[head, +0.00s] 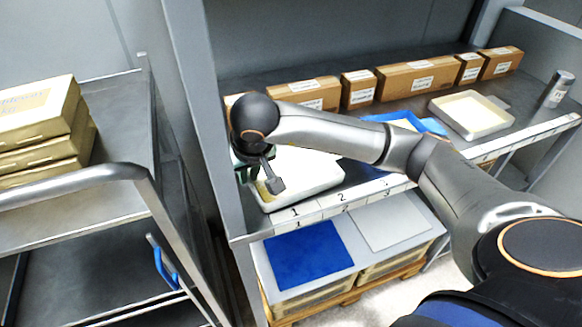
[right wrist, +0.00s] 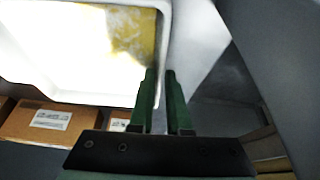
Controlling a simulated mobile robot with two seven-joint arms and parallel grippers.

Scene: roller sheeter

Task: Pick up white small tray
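A white tray (head: 325,170) with a yellowish patch inside lies at the left end of the shelf, near the front edge by labels 1 and 2. My right gripper (head: 272,184) reaches down at its left side. In the right wrist view, the green fingers of my right gripper (right wrist: 160,75) are close together at the rim of the white tray (right wrist: 163,25), one on each side of its wall, and look shut on it. Another pale tray (head: 472,114) with cream contents stands further right. My left gripper is not in view.
A blue tray (head: 405,121) lies behind my right arm. Cardboard boxes (head: 418,77) line the shelf's back, and a metal canister (head: 558,89) stands at the right. A grey post (head: 190,90) rises close left of my gripper. A cart (head: 110,190) holds stacked boxes.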

